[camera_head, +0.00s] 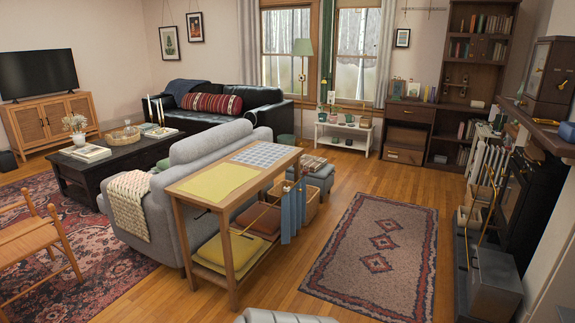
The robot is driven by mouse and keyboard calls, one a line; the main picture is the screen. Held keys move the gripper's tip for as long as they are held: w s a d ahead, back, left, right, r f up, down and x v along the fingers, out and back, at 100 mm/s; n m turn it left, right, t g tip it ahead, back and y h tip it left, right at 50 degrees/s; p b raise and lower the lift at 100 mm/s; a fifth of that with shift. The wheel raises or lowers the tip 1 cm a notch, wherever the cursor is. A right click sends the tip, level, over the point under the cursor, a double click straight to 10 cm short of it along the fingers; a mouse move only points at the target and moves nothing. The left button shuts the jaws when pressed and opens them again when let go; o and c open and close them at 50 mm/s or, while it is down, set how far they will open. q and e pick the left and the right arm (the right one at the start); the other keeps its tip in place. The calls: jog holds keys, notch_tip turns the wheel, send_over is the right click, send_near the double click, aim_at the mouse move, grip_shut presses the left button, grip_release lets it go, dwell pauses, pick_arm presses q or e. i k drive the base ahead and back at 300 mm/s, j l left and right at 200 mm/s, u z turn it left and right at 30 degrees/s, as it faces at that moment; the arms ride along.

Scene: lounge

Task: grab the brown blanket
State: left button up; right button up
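I cannot tell for certain which cloth is the brown blanket. A brownish folded cloth (259,217) lies on the low shelf of the wooden console table, beside a mustard-yellow folded cloth (228,252). A cream-beige knitted throw (131,194) hangs over the left arm of the grey sofa. A dark grey-blue throw (184,87) lies over the back of the black sofa.
The console table (232,208) stands behind the grey sofa (165,218), with a yellow mat and a checked cloth on top. Blue cloths (290,212) hang at its right end. A patterned rug (372,250) and bare floor lie to the right. A wooden chair (32,240) stands at left.

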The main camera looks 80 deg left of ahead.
aim_at(314, 164)
jog(key=u, duration=2.6)
jog(key=i+l+z, duration=0.15)
jog(key=i, duration=0.4)
jog(key=i+z, duration=0.15)
jog(key=i, duration=0.35)
jog(key=i+j+z, duration=0.2)
jog(key=i, duration=1.6)
jog(key=i+z, duration=0.2)
jog(key=i, duration=1.55)
jog(key=i+u, duration=0.2)
jog(key=i, duration=0.25)
jog(key=i+l+u, duration=0.2)
jog(key=i, duration=0.2)
jog(key=i+l+u, duration=0.2)
jog(key=i, duration=0.25)
jog(key=i+l+u, duration=0.2)
jog(key=i, duration=0.2)
jog(key=j, duration=0.1)
